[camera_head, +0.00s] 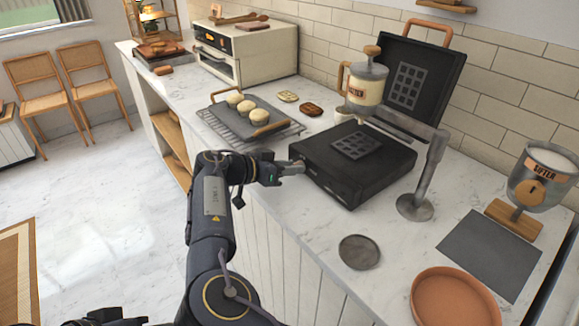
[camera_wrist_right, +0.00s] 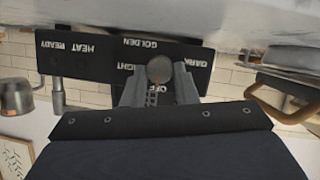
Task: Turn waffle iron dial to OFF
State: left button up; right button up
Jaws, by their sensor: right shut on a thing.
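The waffle iron (camera_head: 340,175) is a black square unit on the counter, with its lid (camera_head: 405,75) open and upright behind it. Its front panel (camera_wrist_right: 75,68) fills the upper middle of the right wrist view, which is upside down. The panel carries the words OFF, LIGHT, GOLDEN, DARK, HEAT and READY. My right gripper (camera_head: 297,167) is at the iron's front. In the wrist view its fingers (camera_wrist_right: 158,85) are shut on the round grey dial (camera_wrist_right: 160,68). The fingers partly cover OFF and LIGHT, and I cannot tell exactly where the dial points.
A tray (camera_head: 245,118) with pastries lies left of the iron. Free floor lies left of the counter.

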jog(key=o, duration=1)
jog(key=v, duration=0.8)
jog(key=shift+f, duration=0.1)
